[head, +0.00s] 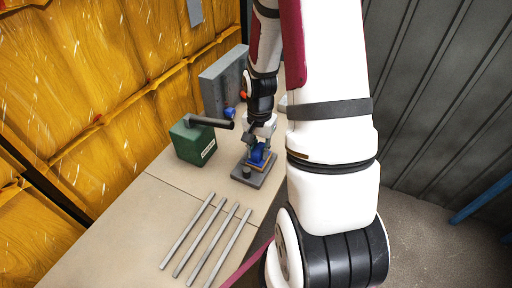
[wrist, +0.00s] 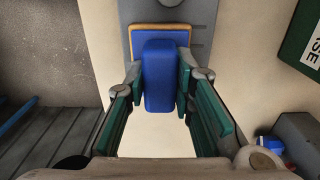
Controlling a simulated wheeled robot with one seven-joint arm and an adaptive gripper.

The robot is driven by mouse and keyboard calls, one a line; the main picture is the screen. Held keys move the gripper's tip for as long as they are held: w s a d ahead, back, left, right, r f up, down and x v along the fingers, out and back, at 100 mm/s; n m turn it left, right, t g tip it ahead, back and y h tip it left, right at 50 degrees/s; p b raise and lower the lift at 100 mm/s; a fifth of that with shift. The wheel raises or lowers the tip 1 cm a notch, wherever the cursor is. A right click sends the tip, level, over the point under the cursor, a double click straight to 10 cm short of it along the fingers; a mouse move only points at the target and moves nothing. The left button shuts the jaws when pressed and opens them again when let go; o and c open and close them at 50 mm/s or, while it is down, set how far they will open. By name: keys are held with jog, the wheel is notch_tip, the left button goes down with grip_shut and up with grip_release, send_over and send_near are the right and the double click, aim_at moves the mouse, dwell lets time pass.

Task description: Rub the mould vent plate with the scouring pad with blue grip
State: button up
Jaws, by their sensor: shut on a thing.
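The scouring pad's blue grip (wrist: 159,88) is between the fingers of my gripper (wrist: 159,92), which is shut on it. The pad's tan-edged base (wrist: 134,31) shows beyond the grip in the wrist view. The grey mould vent plate (wrist: 202,14) lies directly behind the pad there. In the head view my gripper (head: 260,142) points down over the plate (head: 245,178), with the blue grip (head: 259,154) below it. The pad appears over or on the plate; I cannot tell whether they touch. A small dark round part stands on the plate's near end.
A green box (head: 193,143) with a dark bar on top stands left of the plate. Several grey metal bars (head: 207,240) lie nearer on the pale table (head: 140,215). A grey block (head: 222,82) stands behind. A yellow wall is left, a dark ribbed wall right.

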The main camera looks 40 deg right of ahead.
jog(key=shift+s+d+f+p, duration=0.1)
jog(key=shift+s+d+p, duration=0.15)
jog(key=shift+s, duration=0.5)
jog(key=shift+s+d+p, duration=0.25)
jog(key=shift+s, duration=0.45)
jog(key=shift+w+a+b, duration=0.4)
jog(key=shift+w+a, duration=0.05)
jog(key=shift+w, duration=0.75)
jog(key=shift+w+a+b, duration=0.4)
jog(key=shift+w+b, duration=0.05)
jog(key=shift+w, duration=0.75)
jog(key=shift+w+a+b, duration=0.4)
jog(key=shift+w+a, duration=0.05)
jog(key=shift+w, duration=0.75)
jog(key=shift+w, duration=0.1)
jog(key=shift+w+r+p, duration=0.1)
jog(key=shift+r+p, duration=0.3)
jog(key=shift+r, duration=0.15)
jog(key=shift+s+r+p, duration=0.2)
jog(key=shift+r+p, duration=1.15)
jog(key=shift+r, duration=1.05)
jog(key=shift+r, duration=0.1)
